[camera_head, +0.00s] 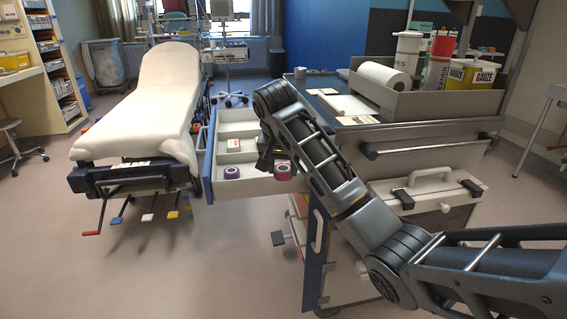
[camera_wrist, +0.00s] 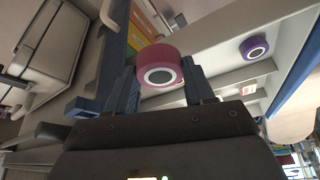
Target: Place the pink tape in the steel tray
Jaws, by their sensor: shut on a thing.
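The pink tape (camera_wrist: 160,60) is a short roll with a pale core and dark centre, held between the two fingers of my gripper (camera_wrist: 159,75) in the wrist view. In the head view the pink tape (camera_head: 283,171) shows beside my gripper (camera_head: 271,163), at the right end of the open drawer (camera_head: 243,188). My arm hides part of this spot. I cannot tell how far the tape is above the drawer floor. No steel tray can be picked out for certain; a grey open-topped holder (camera_head: 430,106) stands on the cart top.
A purple tape (camera_head: 231,172) lies in the drawer's front compartment, with a small box (camera_head: 234,146) behind it. The cart top (camera_head: 385,125) bears a paper roll (camera_head: 383,79), bottles and a yellow gauze box (camera_head: 474,74). A stretcher (camera_head: 165,95) stands close left of the drawer.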

